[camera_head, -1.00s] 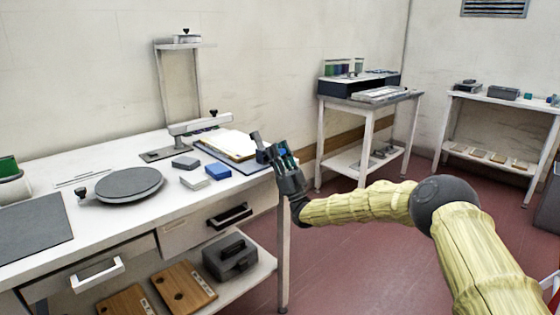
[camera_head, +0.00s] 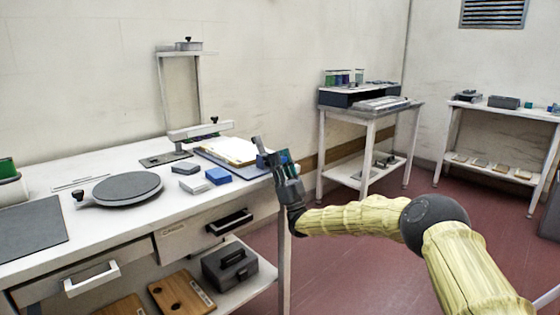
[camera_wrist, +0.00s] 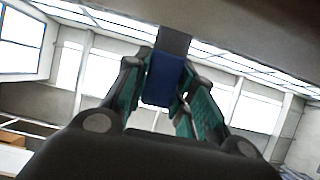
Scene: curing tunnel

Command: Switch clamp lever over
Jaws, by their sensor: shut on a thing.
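The clamp lever (camera_head: 262,161) appears as a blue grip with a grey bar rising from it, at the right end of the white workbench (camera_head: 60,255). My gripper (camera_head: 275,163) points up there and is shut on the blue grip. In the wrist view, the blue grip (camera_wrist: 163,79) sits between the green-padded fingers of my gripper (camera_wrist: 160,95), and its grey bar runs up out of them. The lever's pivot and any clamp base are hidden or too small to tell.
A dark round turntable (camera_head: 127,188), a blue block (camera_head: 218,175) and a clipboard with paper (camera_head: 232,150) lie on the bench. A white stand (camera_head: 362,150) stands behind my arm, with a shelf table (camera_head: 505,112) further right. The red floor between is clear.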

